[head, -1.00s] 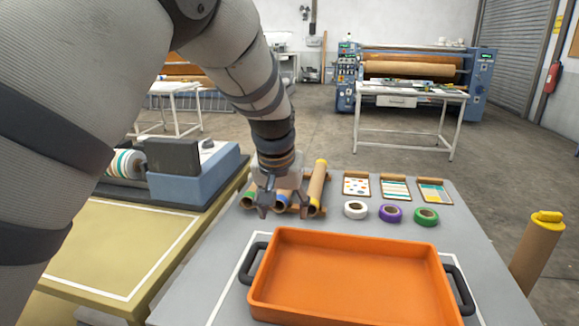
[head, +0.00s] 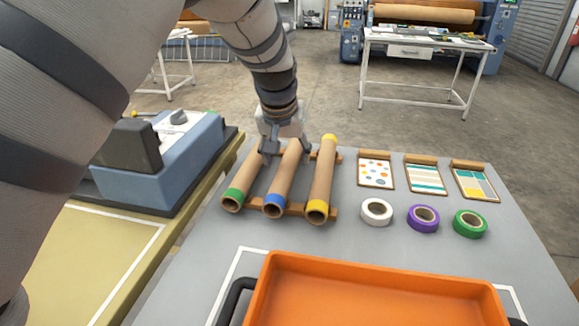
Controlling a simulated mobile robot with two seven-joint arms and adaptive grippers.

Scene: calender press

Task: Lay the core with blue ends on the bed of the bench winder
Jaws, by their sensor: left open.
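The core with blue ends (head: 284,177) is a brown cardboard tube, lying in the middle of a wooden rack (head: 293,208) on the grey table. It lies between a green-ended core (head: 248,184) and a yellow-ended core (head: 321,180). My left gripper (head: 287,150) is open over the far part of the blue-ended core, its fingers pointing down on either side of it. I cannot tell whether they touch it. The blue bench winder (head: 178,152) stands on the left table; my left arm hides much of it, and its bed is not clearly seen. My right gripper is not in view.
An orange tray (head: 375,295) stands in front of the rack. White (head: 376,212), purple (head: 423,218) and green (head: 469,223) tape rolls and several pattern cards (head: 427,176) lie to the right. The left table's yellowish top (head: 75,265) is clear in front.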

